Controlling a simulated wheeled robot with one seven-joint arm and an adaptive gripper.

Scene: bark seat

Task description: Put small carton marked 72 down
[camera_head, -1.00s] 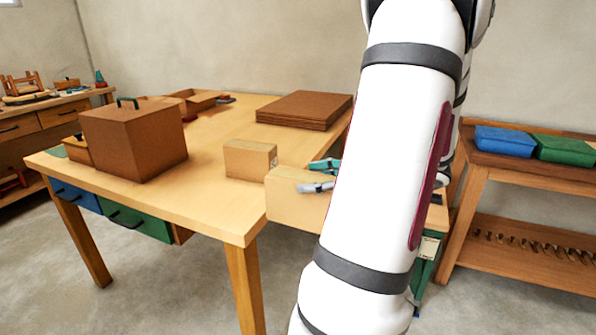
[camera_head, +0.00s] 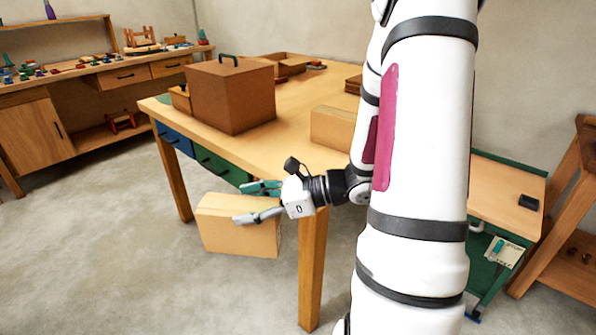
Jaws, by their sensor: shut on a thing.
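My gripper (camera_head: 242,204) is shut on a light-brown carton (camera_head: 238,236), with one teal and one grey finger showing against it. The carton hangs slightly tilted in front of the wooden table (camera_head: 262,158), lower in the picture than the tabletop and over the floor. No number can be read on it, so I cannot tell whether it is marked 72. A second light-brown carton (camera_head: 332,127) stands on the table, its right end hidden behind my arm.
A large brown box with a green handle (camera_head: 232,95) stands on the table's left part. An open tray (camera_head: 286,62) lies farther back. Open floor (camera_head: 110,240) lies at left.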

